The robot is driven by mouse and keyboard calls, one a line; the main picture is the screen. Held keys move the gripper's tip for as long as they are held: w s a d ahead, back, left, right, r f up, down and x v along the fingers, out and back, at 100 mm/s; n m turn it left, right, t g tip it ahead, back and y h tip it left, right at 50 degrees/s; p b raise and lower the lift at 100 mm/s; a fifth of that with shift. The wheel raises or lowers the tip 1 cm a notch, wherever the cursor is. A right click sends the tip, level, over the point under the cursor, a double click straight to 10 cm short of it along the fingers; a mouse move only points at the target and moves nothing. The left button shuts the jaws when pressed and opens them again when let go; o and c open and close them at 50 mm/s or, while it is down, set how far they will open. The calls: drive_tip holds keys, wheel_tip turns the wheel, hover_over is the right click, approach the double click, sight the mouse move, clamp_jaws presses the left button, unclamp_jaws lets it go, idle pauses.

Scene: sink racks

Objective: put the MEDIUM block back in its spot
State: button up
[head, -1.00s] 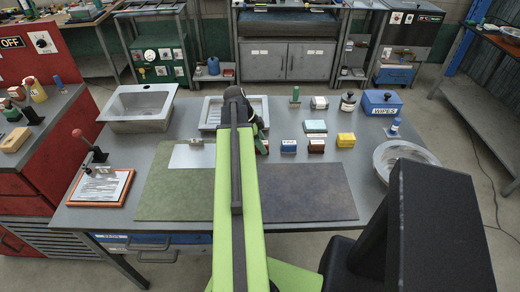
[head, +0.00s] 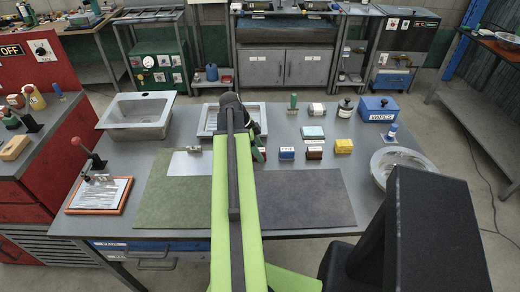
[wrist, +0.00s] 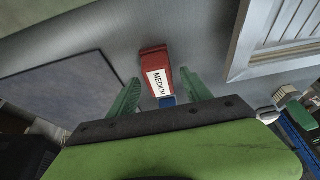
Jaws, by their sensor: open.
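The red block labelled MEDIUM (wrist: 157,72) lies on the grey table in the wrist view, its white label facing me. My gripper (wrist: 160,77) is open, with a green finger on either side of the block's near end; I cannot tell whether they touch it. A blue block (wrist: 168,101) shows just nearer, between the fingers; it also appears in the head view (head: 286,153). In the head view my arm hides most of the gripper and the area of the red block.
A pale tray (wrist: 262,55) stands to the right in the wrist view. In the head view, brown (head: 314,152) and yellow (head: 343,146) blocks stand right of the blue one. A dark mat (head: 305,198) and a green mat (head: 175,200) lie in front, bare apart from a light plate.

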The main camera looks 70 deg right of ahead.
drive_tip(key=p+v, duration=0.9)
drive_tip(key=v, duration=0.2)
drive_tip(key=shift+p, duration=0.3)
drive_tip(key=shift+w+r, duration=0.1)
drive_tip(key=shift+r, duration=0.05)
drive_tip(key=w+a+f+n+t, duration=0.1)
drive_tip(key=w+a+n+t, duration=0.2)
drive_tip(key=w+a+n, duration=2.05)
drive_tip(key=a, duration=0.8)
drive_tip(key=w+a+n+y, duration=0.1)
drive_tip(key=w+a+n, duration=0.3)
drive_tip(key=a, duration=0.8)
drive_tip(key=w+a+n+t, duration=0.1)
drive_tip(key=w+a+n, duration=0.2)
drive_tip(key=a, duration=0.9)
drive_tip(key=shift+w+f+n+y, duration=0.2)
drive_tip(key=shift+f+n+y, duration=0.2)
drive_tip(key=shift+n, duration=0.25)
